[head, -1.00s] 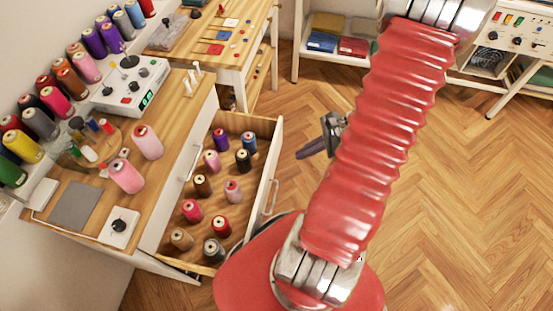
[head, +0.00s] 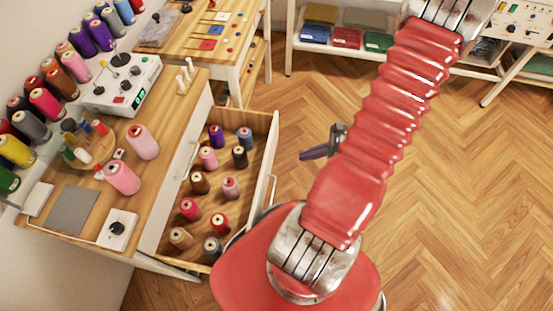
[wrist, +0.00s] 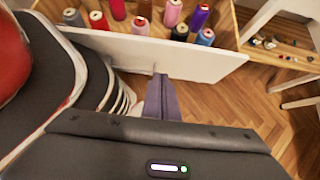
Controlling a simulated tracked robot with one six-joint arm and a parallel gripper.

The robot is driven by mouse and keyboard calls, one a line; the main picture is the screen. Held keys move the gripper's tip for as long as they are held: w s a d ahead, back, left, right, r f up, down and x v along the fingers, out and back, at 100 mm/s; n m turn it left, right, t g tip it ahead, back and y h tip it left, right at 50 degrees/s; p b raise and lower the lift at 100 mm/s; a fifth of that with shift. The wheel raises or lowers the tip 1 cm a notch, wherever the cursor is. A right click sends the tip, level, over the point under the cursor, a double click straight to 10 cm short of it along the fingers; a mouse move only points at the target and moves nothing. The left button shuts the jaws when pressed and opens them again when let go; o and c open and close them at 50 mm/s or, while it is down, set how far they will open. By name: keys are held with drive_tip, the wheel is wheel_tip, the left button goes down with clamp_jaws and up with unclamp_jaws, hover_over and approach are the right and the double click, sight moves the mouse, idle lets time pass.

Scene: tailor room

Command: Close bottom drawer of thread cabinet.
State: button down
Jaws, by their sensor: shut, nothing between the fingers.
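The bottom drawer (head: 262,172) of the thread cabinet (head: 152,228) stands pulled out, with several thread spools inside. Its white front and handle face right in the head view. In the wrist view the drawer front (wrist: 200,58) crosses the upper part, with spools behind it. My gripper (head: 314,153) is to the right of the drawer front in the head view, apart from it, pointing left. In the wrist view its shut, empty fingers (wrist: 160,90) reach towards the front's lower edge. Part of my gripper is hidden behind my red arm in the head view.
The cabinet top holds several thread spools (head: 122,178), a white control box (head: 122,85) and a grey pad (head: 73,209). A wooden side table (head: 258,20) stands behind. A white shelf (head: 350,54) is at the back. The herringbone floor on the right is clear.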

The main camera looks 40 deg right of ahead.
sight(267, 162)
drive_tip(key=shift+w+a+r+x, duration=0.2)
drive_tip(key=shift+w+r+x, duration=0.15)
drive_tip(key=shift+x, duration=1.65)
drive_tip(key=shift+w+a+r+x, duration=0.25)
drive_tip(key=shift+r+x, duration=0.1)
drive_tip(key=shift+x, duration=1.65)
drive_tip(key=shift+w+a+r+x, duration=0.1)
drive_tip(key=shift+w+r+x, duration=0.2)
drive_tip(key=shift+x, duration=1.65)
drive_tip(key=shift+w+a, duration=0.1)
